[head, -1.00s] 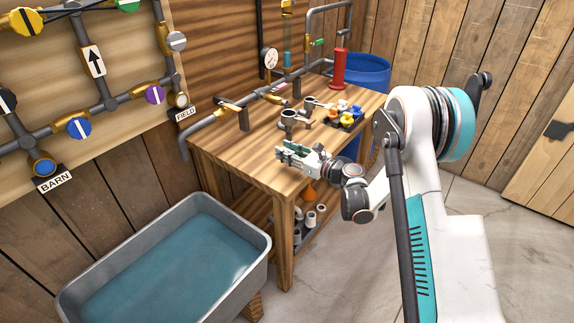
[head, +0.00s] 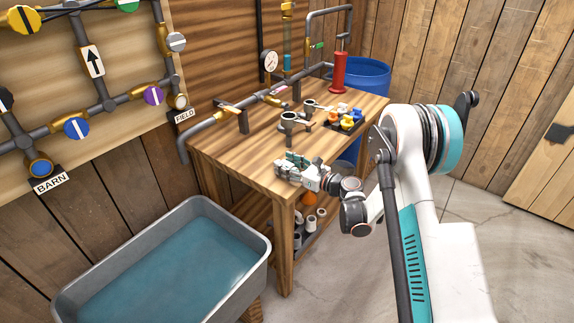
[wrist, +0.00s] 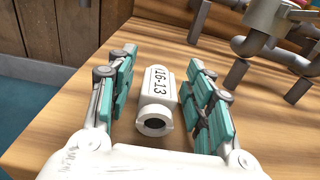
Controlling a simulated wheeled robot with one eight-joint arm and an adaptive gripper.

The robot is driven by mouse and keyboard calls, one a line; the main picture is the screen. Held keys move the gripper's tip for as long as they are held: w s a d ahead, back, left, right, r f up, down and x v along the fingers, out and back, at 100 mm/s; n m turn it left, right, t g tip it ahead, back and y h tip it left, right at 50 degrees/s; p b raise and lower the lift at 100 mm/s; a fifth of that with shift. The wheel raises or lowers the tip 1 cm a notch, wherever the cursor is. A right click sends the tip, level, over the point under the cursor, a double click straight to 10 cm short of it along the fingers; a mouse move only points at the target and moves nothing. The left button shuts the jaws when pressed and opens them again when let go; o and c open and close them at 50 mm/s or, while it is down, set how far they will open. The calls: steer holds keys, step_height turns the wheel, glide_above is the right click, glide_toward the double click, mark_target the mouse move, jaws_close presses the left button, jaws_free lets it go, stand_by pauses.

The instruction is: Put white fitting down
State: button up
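The white fitting (wrist: 157,95), marked "16-13", is in the wrist view between the two teal-padded fingers of my gripper (wrist: 163,88). It appears to lie on the wooden bench top (wrist: 60,135), with its open round end toward me. A narrow gap shows on each side of it, so my gripper is open around it. In the head view my gripper (head: 292,168) is low over the front edge of the bench (head: 232,162). I cannot make out the fitting clearly there.
Grey pipe stands (head: 291,125) and a cluster of coloured fittings (head: 347,119) are farther back on the bench. A red cylinder (head: 338,72) stands behind. A water trough (head: 262,250) is at lower left. Several fittings sit on the lower shelf. The bench's left part is clear.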

steer(key=shift+r, duration=0.1)
steer(key=shift+s+d, duration=0.15)
steer(key=shift+d, duration=0.05)
steer(key=p+v, duration=0.1)
steer(key=v, duration=1)
steer(key=shift+d+r+p, duration=0.15)
steer(key=shift+p, duration=0.25)
